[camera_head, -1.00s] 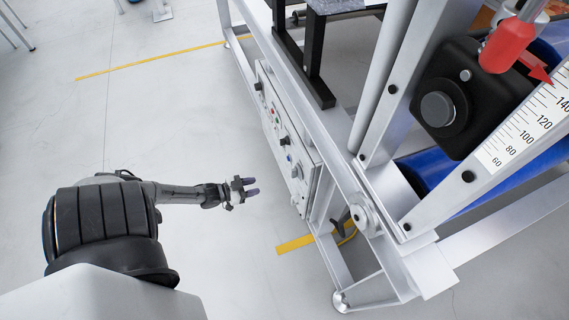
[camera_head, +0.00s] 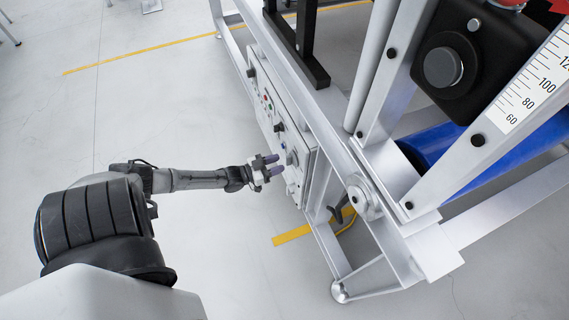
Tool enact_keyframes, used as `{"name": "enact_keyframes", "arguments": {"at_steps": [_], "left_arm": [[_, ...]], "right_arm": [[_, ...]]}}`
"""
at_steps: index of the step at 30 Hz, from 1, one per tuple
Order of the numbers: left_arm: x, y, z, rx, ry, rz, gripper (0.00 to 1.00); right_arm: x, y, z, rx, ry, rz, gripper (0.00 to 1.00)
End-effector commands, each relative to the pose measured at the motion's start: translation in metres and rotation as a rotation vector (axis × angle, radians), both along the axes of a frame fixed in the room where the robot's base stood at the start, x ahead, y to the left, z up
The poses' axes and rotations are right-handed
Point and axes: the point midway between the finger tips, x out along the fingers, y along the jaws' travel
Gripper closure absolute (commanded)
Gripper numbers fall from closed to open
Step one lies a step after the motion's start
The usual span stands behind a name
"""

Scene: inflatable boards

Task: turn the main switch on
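A light grey control panel (camera_head: 262,117) with several knobs and buttons is on the side of the metal machine frame. It has a black knob (camera_head: 251,73) at its far end and another black knob (camera_head: 279,127) near its middle. I cannot tell which control is the main switch. My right gripper is out of view.
The machine's metal frame (camera_head: 330,150) stands right of the panel, with a sloping leg and round foot (camera_head: 340,291). A blue roller (camera_head: 440,146) and black block (camera_head: 452,68) are further right. Yellow floor tape (camera_head: 291,235) lies below.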

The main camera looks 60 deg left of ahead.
Motion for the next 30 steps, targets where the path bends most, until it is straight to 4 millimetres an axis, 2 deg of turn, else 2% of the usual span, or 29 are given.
{"name": "enact_keyframes", "arguments": {"at_steps": [3,9,21,30], "left_arm": [[0.016,-0.002,-0.002,-0.001,-0.001,0.0,0.61],[0.03,-0.003,-0.001,0.0,0.0,0.0,0.61],[0.034,-0.003,0.0,0.0,0.002,0.0,0.61],[0.034,-0.003,0.0,0.0,0.002,0.0,0.88]], "right_arm": [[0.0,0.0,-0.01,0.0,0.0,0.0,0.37],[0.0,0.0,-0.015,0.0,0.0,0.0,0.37],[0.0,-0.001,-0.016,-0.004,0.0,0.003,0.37],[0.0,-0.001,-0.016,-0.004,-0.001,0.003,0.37]]}}
